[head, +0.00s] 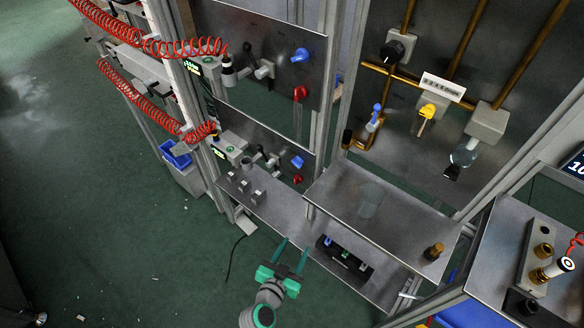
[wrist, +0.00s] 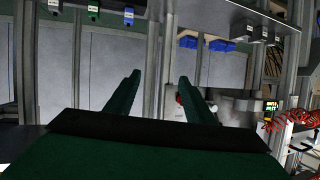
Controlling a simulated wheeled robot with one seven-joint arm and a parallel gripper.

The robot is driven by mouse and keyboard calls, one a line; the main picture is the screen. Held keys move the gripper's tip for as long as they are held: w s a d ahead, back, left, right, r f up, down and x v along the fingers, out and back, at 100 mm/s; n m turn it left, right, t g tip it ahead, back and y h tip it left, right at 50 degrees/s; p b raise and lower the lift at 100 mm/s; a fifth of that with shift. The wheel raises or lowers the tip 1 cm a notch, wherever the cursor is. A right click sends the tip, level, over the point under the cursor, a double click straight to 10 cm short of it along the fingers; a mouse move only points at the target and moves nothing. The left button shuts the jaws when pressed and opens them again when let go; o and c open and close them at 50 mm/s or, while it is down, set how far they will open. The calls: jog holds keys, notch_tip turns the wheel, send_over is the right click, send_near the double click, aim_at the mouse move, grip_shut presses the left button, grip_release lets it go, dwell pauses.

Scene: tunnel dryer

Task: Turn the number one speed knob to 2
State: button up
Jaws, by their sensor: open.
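Candidates are a black knob (head: 396,48) high on the back panel and a dark knob (head: 228,76) beside the upper display box (head: 202,66). A lower display box (head: 222,152) shows lit text too small to read.
A metal shelf (head: 390,222) stands right of my gripper, above a black holder (head: 345,258) with small coloured parts. Red coiled hoses (head: 205,47) hang at upper left. Blue-handled valves (head: 301,55) and a yellow one (head: 426,112) stick out from panels. Open floor (head: 110,230) lies left.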

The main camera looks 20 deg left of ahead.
jog(key=w+a+r+m+t+h, duration=0.2)
jog(key=w+a+r+m+h, duration=0.1)
jog(key=w+a+r, duration=0.35)
jog(key=m+t+h, duration=0.1)
jog(key=m+h, duration=0.1)
jog(key=m, duration=0.2)
send_near(295, 165)
jog(key=x, duration=0.8)
jog(key=shift+d+r, duration=0.1)
jog(key=shift+r, duration=0.05)
jog(key=shift+c, duration=0.7)
jog(key=c, duration=0.9)
